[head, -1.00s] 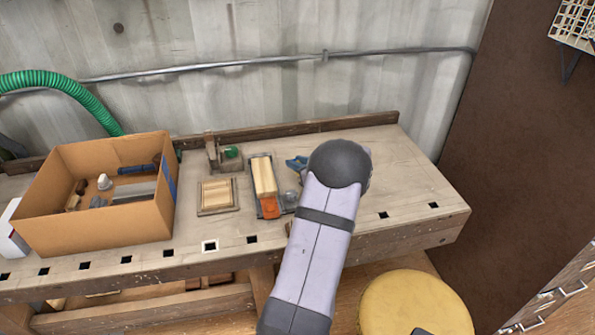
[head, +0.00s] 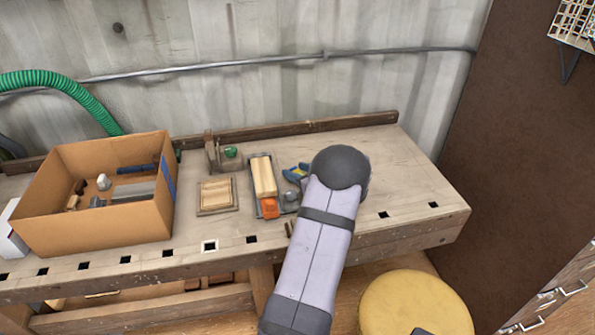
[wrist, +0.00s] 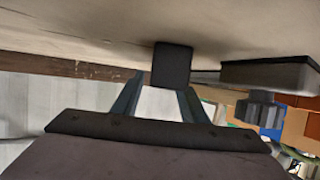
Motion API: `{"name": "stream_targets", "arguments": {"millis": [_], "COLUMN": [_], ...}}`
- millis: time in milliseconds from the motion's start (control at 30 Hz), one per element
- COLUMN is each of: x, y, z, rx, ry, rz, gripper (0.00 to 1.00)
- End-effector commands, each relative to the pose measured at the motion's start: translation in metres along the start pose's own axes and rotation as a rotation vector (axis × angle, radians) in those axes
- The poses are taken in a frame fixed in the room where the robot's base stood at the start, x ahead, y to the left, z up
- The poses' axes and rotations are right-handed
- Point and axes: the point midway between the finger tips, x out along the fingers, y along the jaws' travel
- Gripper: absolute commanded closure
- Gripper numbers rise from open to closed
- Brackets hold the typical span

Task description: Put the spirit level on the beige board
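A small square beige board (head: 217,194) with a slatted face lies on the workbench left of centre. My gripper's end is hidden behind my arm in the head view. In the wrist view my gripper (wrist: 163,92) shows two dark fingers, with the bench appearing at the top of the picture. A dark, square-ended block (wrist: 171,65) stands at the fingertips, possibly the spirit level seen end-on. I cannot tell whether the fingers touch it. A small brownish piece (head: 290,228) shows left of my arm, too small to identify.
A cardboard box (head: 100,215) with several tools stands left on the bench. A blue-yellow tool (head: 296,173) lies behind my arm. The bench's right side is clear.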

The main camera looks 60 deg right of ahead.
Motion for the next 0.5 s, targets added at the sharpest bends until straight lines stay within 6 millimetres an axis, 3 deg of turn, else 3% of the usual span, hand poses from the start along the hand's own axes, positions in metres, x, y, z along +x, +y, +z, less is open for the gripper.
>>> {"name": "stream_targets", "arguments": {"millis": [267, 500], "x": [-0.011, -0.050], "y": [0.001, 0.002], "z": [-0.003, -0.003], "rx": [0.000, 0.000], "ry": [0.001, 0.001], "rz": [0.002, 0.004], "gripper": [0.60, 0.60]}}
